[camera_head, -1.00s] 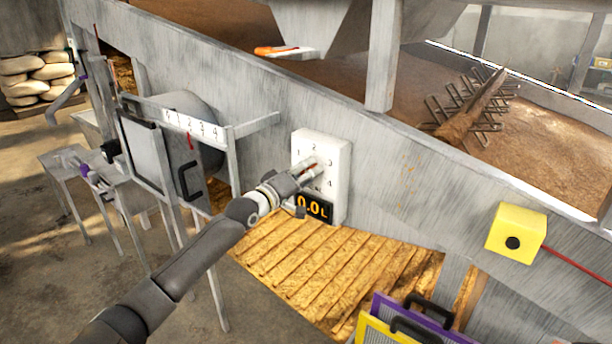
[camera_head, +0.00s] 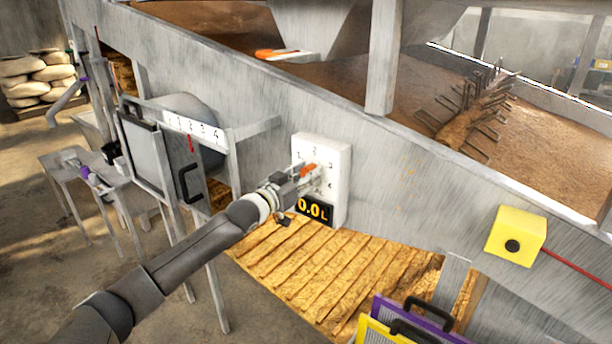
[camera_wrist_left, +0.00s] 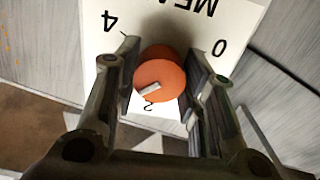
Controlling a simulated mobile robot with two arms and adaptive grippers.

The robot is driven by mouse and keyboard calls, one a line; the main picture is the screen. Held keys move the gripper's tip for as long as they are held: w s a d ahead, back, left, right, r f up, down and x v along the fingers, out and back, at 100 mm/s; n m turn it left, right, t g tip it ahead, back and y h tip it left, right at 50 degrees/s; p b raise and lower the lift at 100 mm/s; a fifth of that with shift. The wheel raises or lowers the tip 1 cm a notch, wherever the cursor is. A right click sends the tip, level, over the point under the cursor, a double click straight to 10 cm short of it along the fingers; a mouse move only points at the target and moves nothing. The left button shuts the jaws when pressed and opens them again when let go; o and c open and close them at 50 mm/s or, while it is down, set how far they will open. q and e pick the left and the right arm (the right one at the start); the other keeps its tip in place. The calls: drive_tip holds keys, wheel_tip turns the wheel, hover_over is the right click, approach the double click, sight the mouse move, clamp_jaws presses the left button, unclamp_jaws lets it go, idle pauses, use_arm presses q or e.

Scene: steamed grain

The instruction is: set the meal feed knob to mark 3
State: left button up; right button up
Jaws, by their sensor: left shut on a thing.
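The meal feed knob (camera_head: 307,171) is orange and sits on a white dial plate (camera_head: 340,160) on the trough's grey side wall. My left gripper (camera_head: 305,176) is at the plate, with its fingers on both sides of the knob, shut on it. In the left wrist view the knob (camera_wrist_left: 160,80) lies between the fingers, and the plate's print is upside down. The knob's white pointer line aims left and slightly down there, between the 4 and the 2. A finger hides the plate where it points, so the 3 cannot be seen in that view. My right gripper is not in view.
A display (camera_head: 314,208) below the knob reads 0.0 L. A yellow box with a black button (camera_head: 515,233) is on the wall at right. A sliding gate with a numbered scale (camera_head: 190,130) stands left of the dial. Purple and yellow framed panels (camera_head: 415,325) are at the bottom.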

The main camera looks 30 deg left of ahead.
use_arm(q)
drive_tip(key=shift+f+m, duration=0.15)
drive_tip(key=shift+m, duration=0.95)
drive_tip(key=shift+f, duration=0.1)
drive_tip(key=o, duration=1)
drive_tip(key=shift+s+a, duration=0.15)
drive_tip(key=shift+s, duration=1.85)
drive_tip(key=shift+s+a, duration=0.15)
drive_tip(key=shift+s, duration=1.85)
drive_tip(key=shift+s+a, duration=0.15)
drive_tip(key=shift+s, duration=1.85)
